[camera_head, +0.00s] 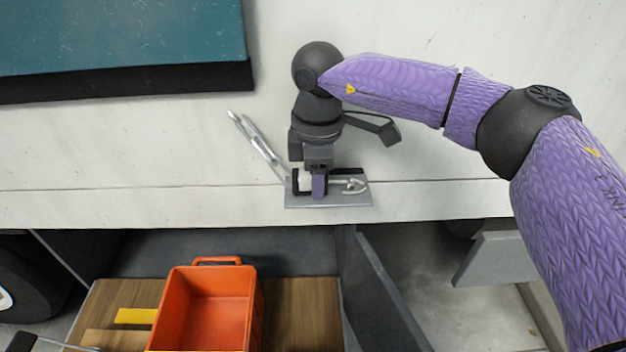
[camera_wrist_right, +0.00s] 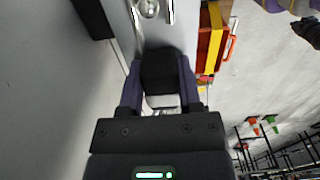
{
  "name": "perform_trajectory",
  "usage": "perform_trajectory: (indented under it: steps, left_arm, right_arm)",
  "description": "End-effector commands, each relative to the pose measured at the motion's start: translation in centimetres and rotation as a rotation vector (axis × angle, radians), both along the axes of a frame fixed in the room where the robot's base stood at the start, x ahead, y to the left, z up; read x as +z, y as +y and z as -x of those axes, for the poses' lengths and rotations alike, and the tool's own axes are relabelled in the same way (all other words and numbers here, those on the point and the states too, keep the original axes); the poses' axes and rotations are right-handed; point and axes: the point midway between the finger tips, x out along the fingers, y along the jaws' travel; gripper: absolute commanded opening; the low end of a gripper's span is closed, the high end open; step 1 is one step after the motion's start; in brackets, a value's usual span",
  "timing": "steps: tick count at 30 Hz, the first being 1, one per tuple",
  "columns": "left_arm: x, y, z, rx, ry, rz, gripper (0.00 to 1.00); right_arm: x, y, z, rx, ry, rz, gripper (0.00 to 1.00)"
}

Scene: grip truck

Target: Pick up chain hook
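The silver chain (camera_head: 257,145) and hook (camera_head: 353,185) are at a grey metal plate (camera_head: 330,200) on the edge of the white truck panel. The chain slants up and left from the plate; the hook lies on its right side. My right gripper (camera_head: 312,190) is directly over the plate, between chain and hook. In the right wrist view, its purple fingers (camera_wrist_right: 160,75) stand on both sides of a dark block; I cannot tell whether that block is closed finger pads or something held. Bright metal parts (camera_wrist_right: 150,9) show just beyond the fingertips.
An orange crate (camera_head: 208,310) stands on a wooden surface (camera_head: 300,315) below the panel edge. A dark upright panel (camera_head: 385,290) is right of it. A teal, black-edged panel (camera_head: 120,40) is at upper left. The white panel is otherwise mostly clear.

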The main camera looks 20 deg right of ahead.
Motion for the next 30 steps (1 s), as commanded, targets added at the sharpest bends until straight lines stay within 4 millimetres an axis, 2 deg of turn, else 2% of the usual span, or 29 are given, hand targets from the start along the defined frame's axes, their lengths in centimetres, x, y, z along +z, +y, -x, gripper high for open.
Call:
perform_trajectory:
  steps: [1,5,14,17,21,24,27,30]
  left_arm:
    - [0.0,0.0,0.0,0.000,0.000,0.000,0.59]
    - [0.0,0.1,0.2,-0.001,0.003,-0.002,0.59]
    - [0.2,0.4,1.0,-0.004,0.016,-0.005,0.59]
    - [1.0,0.4,0.9,-0.005,0.011,-0.006,0.59]
    - [2.5,0.4,0.3,-0.007,-0.007,-0.004,0.59]
    - [3.2,0.4,0.0,-0.009,-0.021,-0.001,0.59]
    - [3.6,0.3,-0.3,-0.011,-0.032,0.001,0.59]
    - [3.6,0.3,-0.5,-0.013,-0.036,0.001,0.59]
  right_arm:
    - [0.0,0.0,0.0,0.000,0.000,0.000,0.26]
    - [0.0,0.0,0.0,0.000,0.001,0.000,0.00]
    - [0.2,0.0,0.0,0.000,0.000,-0.001,0.00]
    - [1.9,0.0,0.0,0.000,-0.003,-0.001,0.00]
    - [6.0,0.0,0.0,0.000,-0.006,-0.002,0.00]
    - [8.3,0.0,0.0,-0.001,-0.004,-0.001,0.00]
    - [9.7,0.1,0.0,-0.001,-0.002,0.000,0.00]
    - [10.1,0.0,0.0,0.000,0.001,0.000,0.00]
